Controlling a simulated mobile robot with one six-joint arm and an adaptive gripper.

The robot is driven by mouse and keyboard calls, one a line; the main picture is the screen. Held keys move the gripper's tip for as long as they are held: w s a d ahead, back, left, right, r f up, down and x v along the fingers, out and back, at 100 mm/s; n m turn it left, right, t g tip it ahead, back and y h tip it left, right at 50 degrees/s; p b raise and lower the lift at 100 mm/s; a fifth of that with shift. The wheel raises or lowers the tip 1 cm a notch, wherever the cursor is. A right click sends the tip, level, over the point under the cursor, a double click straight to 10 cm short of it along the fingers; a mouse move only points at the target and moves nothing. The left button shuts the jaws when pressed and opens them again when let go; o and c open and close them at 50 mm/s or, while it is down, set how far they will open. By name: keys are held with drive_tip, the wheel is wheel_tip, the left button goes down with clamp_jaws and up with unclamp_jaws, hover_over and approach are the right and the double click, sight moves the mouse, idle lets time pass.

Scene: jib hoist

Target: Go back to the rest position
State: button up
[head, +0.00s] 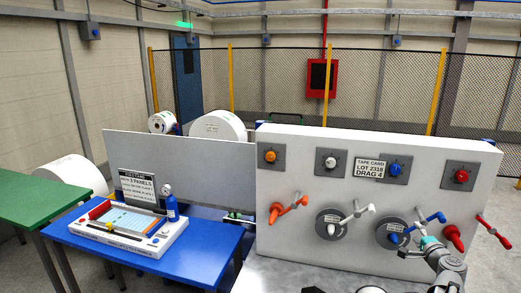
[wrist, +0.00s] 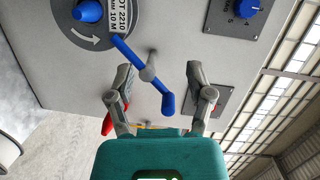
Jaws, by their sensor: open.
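My gripper (head: 429,243) is at the lower right of the head view, in front of the white panel. In the wrist view my gripper (wrist: 159,74) is open, with its two fingers spread apart. The blue crank (wrist: 145,67) shows between the fingers in the picture; no grip on it is visible. I cannot tell how much gap lies between finger and crank.
The white panel (head: 300,190) also carries an orange crank (head: 290,206), a white crank (head: 357,213), a red crank (head: 493,230) and several knobs. A blue table (head: 205,249) with a control box (head: 125,228) stands left, beside a green table (head: 45,196). A mesh fence (head: 280,85) runs behind.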

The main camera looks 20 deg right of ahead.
drive_tip(key=w+a+f+n+g+y, duration=0.2)
drive_tip(key=w+a+f+n+y, duration=0.15)
drive_tip(key=a, duration=0.65)
drive_tip(key=w+a+f+n+g+y, duration=0.2)
drive_tip(key=w+a+f+n+y, duration=0.15)
drive_tip(key=a, duration=0.55)
drive_tip(key=w+a+f+n+g+y, duration=0.2)
drive_tip(key=w+a+f+n, duration=0.15)
drive_tip(key=a, duration=0.65)
drive_tip(key=s+a+f+n+g+h, duration=0.1)
drive_tip(key=s+a+f+n+g, duration=0.1)
drive_tip(key=a, duration=0.6)
drive_tip(key=s+a+f+n+g+h, duration=0.1)
drive_tip(key=s+a+f+n+g, duration=0.2)
drive_tip(key=a, duration=0.5)
drive_tip(key=s+a+f+n+g+h+b, duration=0.1)
drive_tip(key=s+a+f+n+g, duration=0.1)
drive_tip(key=a+n+g, duration=0.3)
drive_tip(key=shift+s+a+f, duration=0.15)
drive_tip(key=shift+s+a, duration=0.5)
drive_tip(key=shift+a, duration=0.75)
drive_tip(key=shift+c, duration=0.8)
drive_tip(key=shift+d, duration=0.1)
